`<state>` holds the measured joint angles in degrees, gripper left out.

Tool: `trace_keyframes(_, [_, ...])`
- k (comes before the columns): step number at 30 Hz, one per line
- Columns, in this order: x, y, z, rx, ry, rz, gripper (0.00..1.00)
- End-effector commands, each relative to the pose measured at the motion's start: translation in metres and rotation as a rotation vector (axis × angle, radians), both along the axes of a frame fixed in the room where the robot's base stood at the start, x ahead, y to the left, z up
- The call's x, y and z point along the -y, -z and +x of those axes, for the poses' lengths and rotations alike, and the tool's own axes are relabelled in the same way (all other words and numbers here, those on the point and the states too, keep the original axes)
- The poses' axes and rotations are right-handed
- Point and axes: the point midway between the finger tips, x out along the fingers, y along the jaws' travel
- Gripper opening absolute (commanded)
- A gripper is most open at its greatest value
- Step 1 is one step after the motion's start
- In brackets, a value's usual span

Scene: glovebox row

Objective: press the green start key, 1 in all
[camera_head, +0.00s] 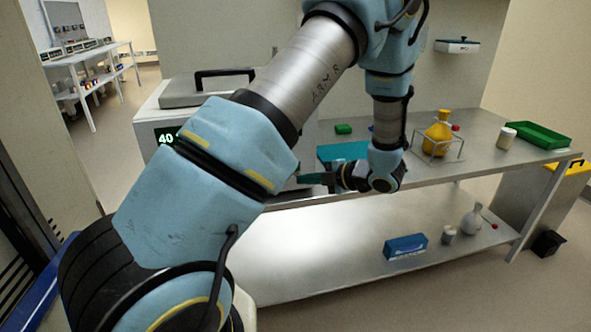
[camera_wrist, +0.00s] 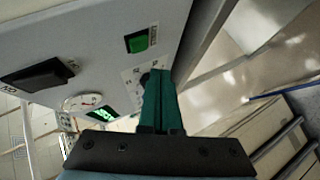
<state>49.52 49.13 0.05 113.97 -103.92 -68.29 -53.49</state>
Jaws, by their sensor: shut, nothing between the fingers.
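The green start key (camera_wrist: 137,41) is a small square in a black frame on the pale front panel (camera_wrist: 90,35), seen in the wrist view. My gripper (camera_wrist: 160,73) is shut and empty, its teal fingers together. In the head view my gripper (camera_head: 302,178) points left toward the white machine (camera_head: 150,112). My arm hides much of the machine's front there, and the key does not show.
The panel also carries a black switch (camera_wrist: 38,75), a round gauge (camera_wrist: 82,101) and a lit green display (camera_wrist: 103,115). A steel bench (camera_head: 475,150) stands to the right, with a yellow flask (camera_head: 437,135), a white cup (camera_head: 505,138) and a green tray (camera_head: 540,135).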

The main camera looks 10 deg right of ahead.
Motion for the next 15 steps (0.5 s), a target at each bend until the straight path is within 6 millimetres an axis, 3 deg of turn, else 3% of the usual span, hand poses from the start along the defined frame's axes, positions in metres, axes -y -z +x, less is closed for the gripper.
trace_keyframes(7, [0.003, 0.0, -0.023, -0.001, 0.002, 0.001, 0.0])
trace_keyframes(15, [0.003, 0.0, -0.026, 0.0, 0.0, 0.0, 0.0])
